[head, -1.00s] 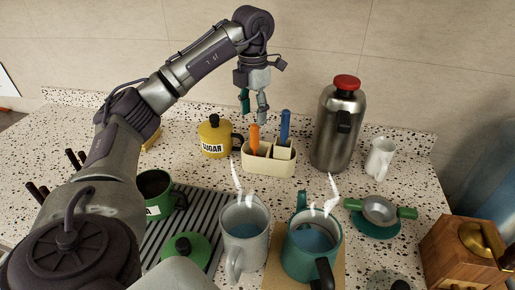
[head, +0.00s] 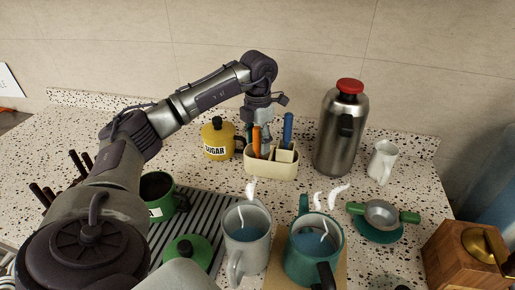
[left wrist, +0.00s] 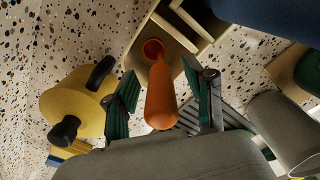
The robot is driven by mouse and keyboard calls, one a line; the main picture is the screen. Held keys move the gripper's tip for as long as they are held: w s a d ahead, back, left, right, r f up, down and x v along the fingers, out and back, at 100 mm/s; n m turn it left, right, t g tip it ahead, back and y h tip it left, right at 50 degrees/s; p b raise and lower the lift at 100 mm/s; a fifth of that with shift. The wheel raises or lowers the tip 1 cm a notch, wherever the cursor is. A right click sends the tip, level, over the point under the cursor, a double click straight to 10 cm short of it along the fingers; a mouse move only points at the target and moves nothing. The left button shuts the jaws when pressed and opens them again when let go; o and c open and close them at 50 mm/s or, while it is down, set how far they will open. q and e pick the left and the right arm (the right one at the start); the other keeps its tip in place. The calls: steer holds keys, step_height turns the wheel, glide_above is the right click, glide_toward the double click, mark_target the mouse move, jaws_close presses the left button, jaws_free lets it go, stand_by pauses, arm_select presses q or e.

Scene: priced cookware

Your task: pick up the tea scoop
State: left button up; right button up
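An orange handle (head: 257,141) stands upright in a cream divided caddy (head: 270,171); its lower end is hidden inside. A blue handle (head: 287,132) stands in the same caddy, to the right. I cannot tell from the handles alone which one is the tea scoop. My left gripper (head: 257,135) points down over the orange handle. In the left wrist view the orange handle (left wrist: 162,95) is between the two green-padded fingers, with a visible gap on both sides, so the gripper is open. My right gripper does not show.
A yellow sugar pot (head: 217,140) stands left of the caddy, and a steel flask (head: 340,135) with a red cap stands right. Steaming grey (head: 246,245) and teal (head: 311,262) mugs are in front. A white jug (head: 382,162) and a strainer (head: 381,212) are at right.

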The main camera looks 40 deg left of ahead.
arm_select(q)
steer(key=c, duration=0.9)
steer(key=shift+r, duration=0.15)
step_height(320, 180, up, 10)
steer(key=shift+f, duration=0.1)
